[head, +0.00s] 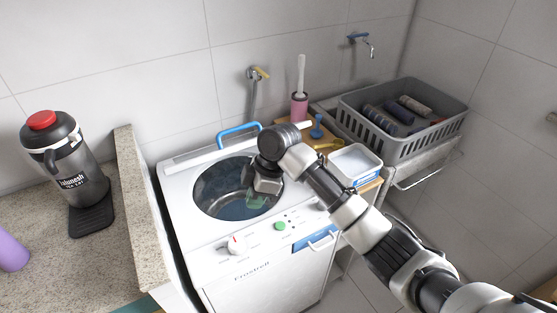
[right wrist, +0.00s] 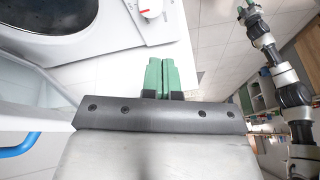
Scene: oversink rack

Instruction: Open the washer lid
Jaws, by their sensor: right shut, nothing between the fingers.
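The white washer (head: 212,247) stands in the middle of the head view, with a knob and a green button on its top. Its round dark opening (head: 212,190) shows what looks like a drum inside. A blue handle (head: 239,130) sticks up at the back, on a white panel that looks like the lid raised and seen nearly edge-on. The handle also shows at the left of the right wrist view (right wrist: 20,145). My right gripper (head: 256,201) hangs over the opening. Its green fingertips (right wrist: 163,75) are shut together, empty, and apart from the handle.
A grey crate (head: 407,146) with rolled items stands at the back right. A white tray (head: 355,162) sits on the side shelf beside my right arm. A stone counter (head: 35,252) with a dark red-topped jug (head: 66,155) is at the left. Taps are on the wall behind.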

